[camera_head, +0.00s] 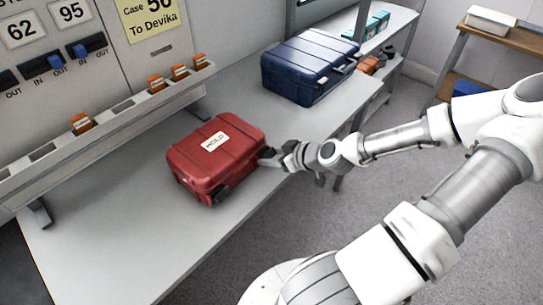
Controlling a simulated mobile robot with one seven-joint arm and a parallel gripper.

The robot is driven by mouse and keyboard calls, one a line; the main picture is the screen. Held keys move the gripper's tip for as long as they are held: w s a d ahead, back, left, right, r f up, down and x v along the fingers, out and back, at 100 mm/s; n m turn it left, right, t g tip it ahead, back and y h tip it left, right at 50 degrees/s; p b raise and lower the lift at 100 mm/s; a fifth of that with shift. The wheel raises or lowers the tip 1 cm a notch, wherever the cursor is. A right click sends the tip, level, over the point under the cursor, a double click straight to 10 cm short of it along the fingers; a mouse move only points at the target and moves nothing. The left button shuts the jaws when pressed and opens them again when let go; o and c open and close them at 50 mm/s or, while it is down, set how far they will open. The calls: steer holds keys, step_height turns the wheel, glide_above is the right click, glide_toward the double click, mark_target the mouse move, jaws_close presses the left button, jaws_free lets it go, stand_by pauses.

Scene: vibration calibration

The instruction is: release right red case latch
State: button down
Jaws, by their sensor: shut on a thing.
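The red case (216,158) lies closed on the grey bench, with a white label reading "HOLD" on its lid. A dark latch (220,194) shows at the left of its front side. My gripper (268,157) is at the right end of the front side, touching or very close to the case. It is shut on what seems to be the right latch, which my fingers mostly hide. Whether that latch is up or down cannot be told.
A blue case (308,68) stands farther back on the bench (105,240). A panel with a rail of orange-tagged items (80,123) runs along the left. The bench is clear in front of and left of the red case. A shelf and a wooden table stand behind.

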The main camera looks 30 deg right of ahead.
steer(key=shift+f+t, duration=0.1)
steer(key=shift+t, duration=0.2)
steer(key=shift+c, duration=1.3)
jaws_free()
steer(key=p+v, duration=0.8)
steer(key=v, duration=0.9)
steer(key=shift+d, duration=0.3)
steer(key=shift+s, duration=0.1)
